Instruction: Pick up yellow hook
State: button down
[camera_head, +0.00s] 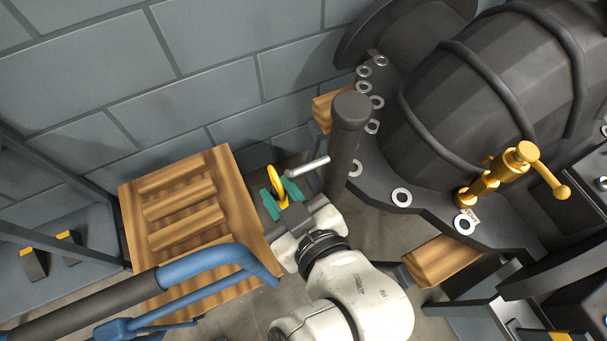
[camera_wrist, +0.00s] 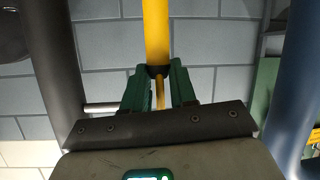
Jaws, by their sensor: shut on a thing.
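The yellow hook (camera_head: 273,178) is held between the green fingers of my gripper (camera_head: 282,196), near the middle of the head view. In the wrist view its thick yellow shaft (camera_wrist: 156,32) rises from a dark collar, with a thinner yellow part (camera_wrist: 160,95) between the fingers of my gripper (camera_wrist: 160,82). The gripper is shut on it. The hook's far end is out of the wrist view, and its curve cannot be made out clearly.
A dark upright post (camera_head: 344,140) and a silver rod (camera_head: 308,167) are just right of the gripper. A slatted wooden pallet (camera_head: 133,210) lies left, with a blue bar (camera_head: 205,262) in front. The black casing (camera_head: 470,110), with a golden valve (camera_head: 500,168), fills the right. A brick wall stands behind.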

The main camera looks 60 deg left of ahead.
jog(key=w+d+f+p, duration=0.1)
jog(key=d+f+p, duration=0.1)
jog(key=d, duration=1.4)
jog(key=shift+w+f, duration=0.15)
dwell(0.9)
